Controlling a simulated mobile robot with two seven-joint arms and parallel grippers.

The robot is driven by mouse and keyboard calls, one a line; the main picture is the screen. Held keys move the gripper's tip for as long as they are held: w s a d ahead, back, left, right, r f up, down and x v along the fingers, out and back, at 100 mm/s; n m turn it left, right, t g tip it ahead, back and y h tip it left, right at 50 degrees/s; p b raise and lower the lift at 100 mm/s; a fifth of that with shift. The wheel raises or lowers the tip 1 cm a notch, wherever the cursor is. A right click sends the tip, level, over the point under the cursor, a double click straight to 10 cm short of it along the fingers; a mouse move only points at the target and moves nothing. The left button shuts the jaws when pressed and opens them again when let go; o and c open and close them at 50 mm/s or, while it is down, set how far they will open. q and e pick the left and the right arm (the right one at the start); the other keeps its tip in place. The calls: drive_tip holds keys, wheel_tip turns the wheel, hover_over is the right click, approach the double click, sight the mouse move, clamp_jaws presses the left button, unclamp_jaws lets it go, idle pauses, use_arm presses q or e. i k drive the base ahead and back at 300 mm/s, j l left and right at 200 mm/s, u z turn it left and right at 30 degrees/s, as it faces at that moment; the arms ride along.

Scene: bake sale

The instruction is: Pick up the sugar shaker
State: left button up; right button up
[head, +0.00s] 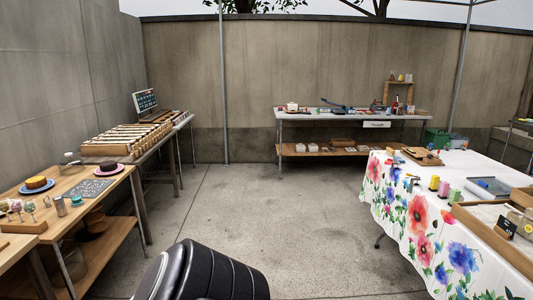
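A small grey metal-looking cylinder (60,206) stands upright near the front edge of the wooden table at the left. It looks most like a sugar shaker, but it is too small to be sure. A shorter greenish item (77,201) stands just right of it. Neither of my grippers shows in the head view, so whether they are open or shut cannot be seen.
The left table also holds cake pops (29,206), a chocolate-topped cake (37,183), a pink stand (108,169) and a dark sign (90,189). A flower-cloth table (425,220) stands right, another table (350,115) at the back. The middle floor is clear.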

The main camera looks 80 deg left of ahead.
sight(58, 201)
drive_tip(key=u, duration=3.7)
drive_tip(key=i+u, duration=0.1)
drive_tip(key=u, duration=0.25)
drive_tip(key=i+l+u, duration=0.1)
drive_tip(key=u, duration=0.25)
drive_tip(key=i+l+u, duration=0.35)
drive_tip(key=l, duration=0.3)
drive_tip(key=i+l+u, duration=0.15)
drive_tip(key=i+l, duration=0.15)
drive_tip(key=i+l+u, duration=0.15)
drive_tip(key=l, duration=0.3)
